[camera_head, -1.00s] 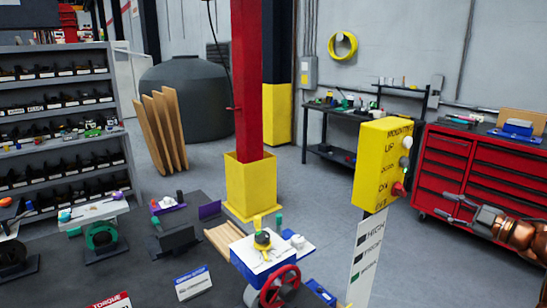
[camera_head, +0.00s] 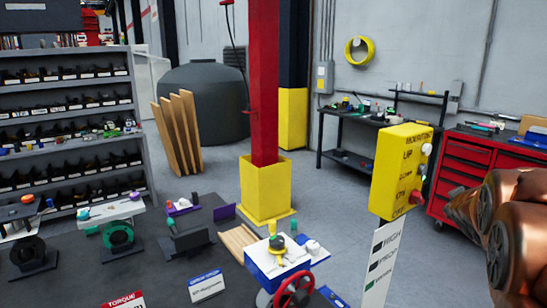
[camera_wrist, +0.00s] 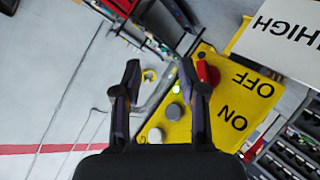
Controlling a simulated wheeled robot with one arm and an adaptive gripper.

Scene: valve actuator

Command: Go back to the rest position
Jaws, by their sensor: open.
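My gripper (camera_wrist: 160,80) is open and empty in the wrist view, its two dark fingers apart. Beyond the fingers is the yellow control box (camera_wrist: 228,105) with ON and OFF lettering, a red knob (camera_wrist: 207,72) and grey and white buttons. I cannot tell any contact between the fingers and the box. In the head view the yellow box (camera_head: 398,172) stands above a white HIGH sign (camera_head: 381,262). My copper-coloured arm is at the right edge of the head view, and the gripper itself is not clear there.
A valve actuator with a red handwheel (camera_head: 294,288) and blue-white body (camera_head: 276,260) sits on the dark table (camera_head: 150,270). A red-yellow column (camera_head: 265,190) stands behind. Shelves (camera_head: 70,125) are at left, a red tool cabinet (camera_head: 466,165) at right. Grey floor (camera_head: 325,215) is open between.

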